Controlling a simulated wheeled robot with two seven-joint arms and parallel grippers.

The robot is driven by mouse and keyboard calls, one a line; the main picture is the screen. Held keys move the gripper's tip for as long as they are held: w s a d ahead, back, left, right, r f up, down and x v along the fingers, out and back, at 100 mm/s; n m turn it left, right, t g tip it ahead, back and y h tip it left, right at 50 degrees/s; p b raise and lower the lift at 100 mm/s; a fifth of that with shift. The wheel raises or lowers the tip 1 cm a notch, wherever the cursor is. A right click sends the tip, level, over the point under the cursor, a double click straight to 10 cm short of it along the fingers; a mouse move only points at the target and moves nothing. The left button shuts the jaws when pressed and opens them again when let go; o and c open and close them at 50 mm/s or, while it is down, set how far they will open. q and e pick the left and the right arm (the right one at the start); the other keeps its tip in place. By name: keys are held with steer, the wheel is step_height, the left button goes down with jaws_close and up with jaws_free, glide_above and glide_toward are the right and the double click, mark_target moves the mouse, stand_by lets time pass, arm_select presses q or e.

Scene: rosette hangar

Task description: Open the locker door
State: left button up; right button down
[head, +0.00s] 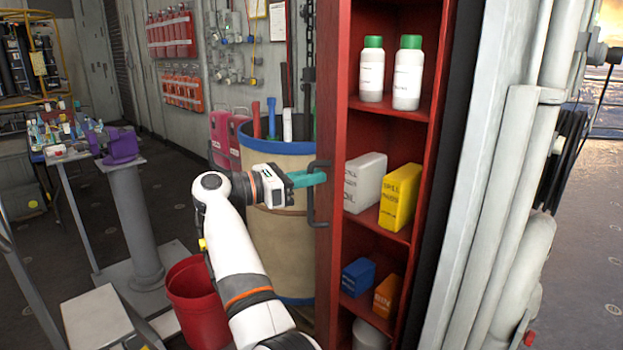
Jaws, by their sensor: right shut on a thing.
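The red locker (427,120) stands right of the middle of the head view, and its shelves show. The locker door (336,100) is seen nearly edge-on at the left side of the locker and is swung open. A dark handle (315,215) is on the door's outer face. My right gripper (318,177) is at the handle, its teal fingers shut on it. My left gripper is not in view.
White bottles (407,75), a grey box (365,182) and a yellow box (400,197) stand on the shelves. A blue-rimmed barrel (275,230) is behind my right arm, and a red bucket (195,300) stands beside it. Grey pipes (510,170) rise at the right.

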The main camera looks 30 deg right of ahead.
mark_target(330, 126)
steer(key=c, duration=1.5)
jaws_free()
step_height(330, 126, up, 10)
steer(key=p, duration=0.4)
